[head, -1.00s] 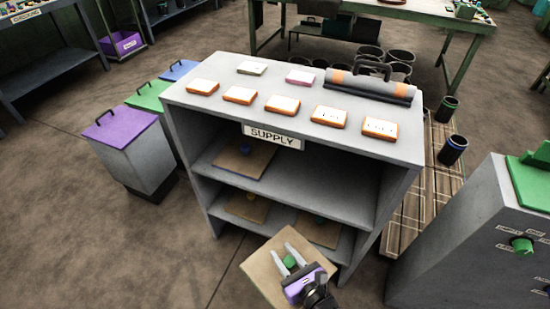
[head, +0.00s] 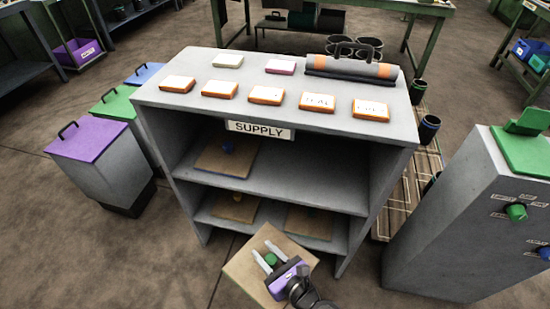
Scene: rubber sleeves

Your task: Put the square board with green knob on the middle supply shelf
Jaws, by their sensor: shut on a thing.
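My gripper (head: 267,261) is shut on the green knob (head: 271,259) of a square tan board (head: 240,270). It holds the board in front of the supply shelf unit (head: 160,140), low and near its front, apart from the shelves as far as I can see. The middle shelf (head: 310,187) has a board with a blue knob (head: 222,160) at its left; its right side is bare. The lower shelf has a board with a yellowish knob (head: 234,208) at left and another board (head: 309,222) at right, whose knob is hard to make out.
The unit's top holds several orange-edged boxes (head: 266,96) and a grey-orange roll (head: 350,69). Lidded bins (head: 95,150) stand at left. A grey cabinet with a green knob (head: 515,212) stands close at right. Open floor lies at front left.

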